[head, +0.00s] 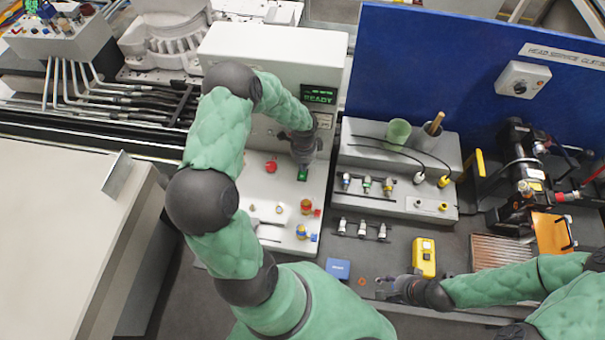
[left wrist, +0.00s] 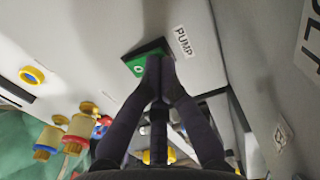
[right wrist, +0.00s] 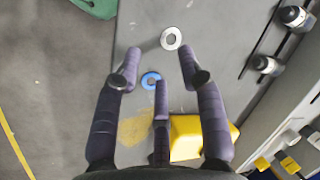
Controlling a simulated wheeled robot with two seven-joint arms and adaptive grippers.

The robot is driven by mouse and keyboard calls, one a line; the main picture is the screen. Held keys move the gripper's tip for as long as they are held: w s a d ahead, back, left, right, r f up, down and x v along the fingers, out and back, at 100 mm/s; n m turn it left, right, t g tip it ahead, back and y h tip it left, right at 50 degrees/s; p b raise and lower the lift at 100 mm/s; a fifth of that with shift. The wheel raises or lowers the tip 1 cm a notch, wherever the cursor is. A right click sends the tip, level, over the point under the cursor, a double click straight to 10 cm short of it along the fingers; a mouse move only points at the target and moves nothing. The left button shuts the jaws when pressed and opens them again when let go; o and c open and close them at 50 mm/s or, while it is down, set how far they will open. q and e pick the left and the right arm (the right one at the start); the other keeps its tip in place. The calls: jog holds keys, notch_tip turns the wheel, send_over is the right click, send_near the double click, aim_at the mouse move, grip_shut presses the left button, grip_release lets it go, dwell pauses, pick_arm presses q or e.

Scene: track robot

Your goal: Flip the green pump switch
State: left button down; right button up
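The green pump switch (head: 303,174) sits on the light grey panel, below the READY display (head: 319,96). In the left wrist view the green switch (left wrist: 137,67) has a dark surround, with a PUMP label (left wrist: 183,41) beside it. My left gripper (head: 303,164) is right over the switch. Its fingertips (left wrist: 159,64) are together and cover part of the switch; I cannot tell whether they touch it. They hold nothing visible. My right gripper (head: 384,288) is low over the dark bench at the right. Its fingers (right wrist: 158,72) are spread and empty.
A red button (head: 271,166) and several coloured fittings (head: 306,207) stand on the panel near the switch. A blue box (head: 338,268) and a yellow device (head: 424,258) lie near my right gripper. A grey fitting rack (head: 430,205) stands right of the panel.

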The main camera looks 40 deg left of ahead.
pick_arm(q)
jog(key=shift+f, duration=0.35)
pick_arm(e)
jog(key=shift+f, duration=0.25)
pick_arm(q)
jog(key=shift+r+p, duration=2.3)
jog(key=shift+r, duration=1.3)
pick_arm(e)
jog(key=shift+r, duration=2.5)
pick_arm(q)
jog(key=shift+f, duration=0.1)
